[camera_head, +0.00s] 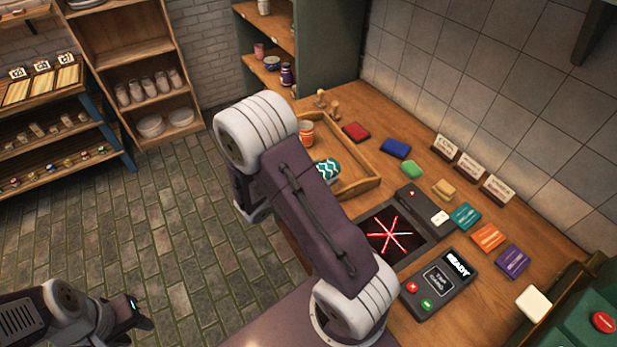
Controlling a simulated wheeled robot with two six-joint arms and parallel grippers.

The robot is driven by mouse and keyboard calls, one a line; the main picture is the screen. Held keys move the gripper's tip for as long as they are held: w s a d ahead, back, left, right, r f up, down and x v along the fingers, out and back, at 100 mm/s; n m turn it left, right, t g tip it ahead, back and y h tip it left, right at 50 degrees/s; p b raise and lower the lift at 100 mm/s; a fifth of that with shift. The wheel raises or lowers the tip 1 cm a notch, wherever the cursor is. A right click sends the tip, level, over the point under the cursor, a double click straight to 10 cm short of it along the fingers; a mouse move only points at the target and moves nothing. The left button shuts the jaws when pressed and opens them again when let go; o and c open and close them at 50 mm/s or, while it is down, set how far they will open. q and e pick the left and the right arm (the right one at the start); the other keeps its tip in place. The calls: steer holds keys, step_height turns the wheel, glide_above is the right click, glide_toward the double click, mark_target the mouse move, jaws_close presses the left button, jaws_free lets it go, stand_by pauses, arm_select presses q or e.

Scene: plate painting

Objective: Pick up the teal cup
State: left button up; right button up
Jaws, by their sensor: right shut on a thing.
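The teal cup (327,168) has a white zigzag pattern. It appears tilted or on its side at the wooden tray (362,186), partly covered by my right arm. An orange cup (306,132) with a pale band is at the tray's far left end. My right arm crosses the middle of the view, and its gripper is hidden behind the arm, so I cannot see its contact with the teal cup. My left gripper (140,312) is low at the left over the floor, far from the cups, and appears empty.
On the wooden counter (455,215) are a black panel with red glowing lines (391,235), a dark "READY" panel (438,284) with buttons, several coloured blocks and small sign cards (470,167). Shelves (150,90) with dishes stand at the back left.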

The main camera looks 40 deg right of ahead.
steer(key=s+r, duration=0.1)
steer(key=s+d+r, duration=0.1)
steer(key=s, duration=0.1)
steer(key=s+d+r, duration=0.1)
steer(key=shift+s, duration=0.25)
steer(key=shift+s+d+r+p, duration=0.15)
steer(key=shift+s+r+p, duration=0.25)
steer(key=shift+p, duration=1.65)
steer(key=shift+s+d+r+p, duration=0.15)
steer(key=shift+s+p, duration=0.35)
steer(key=shift+p, duration=1.5)
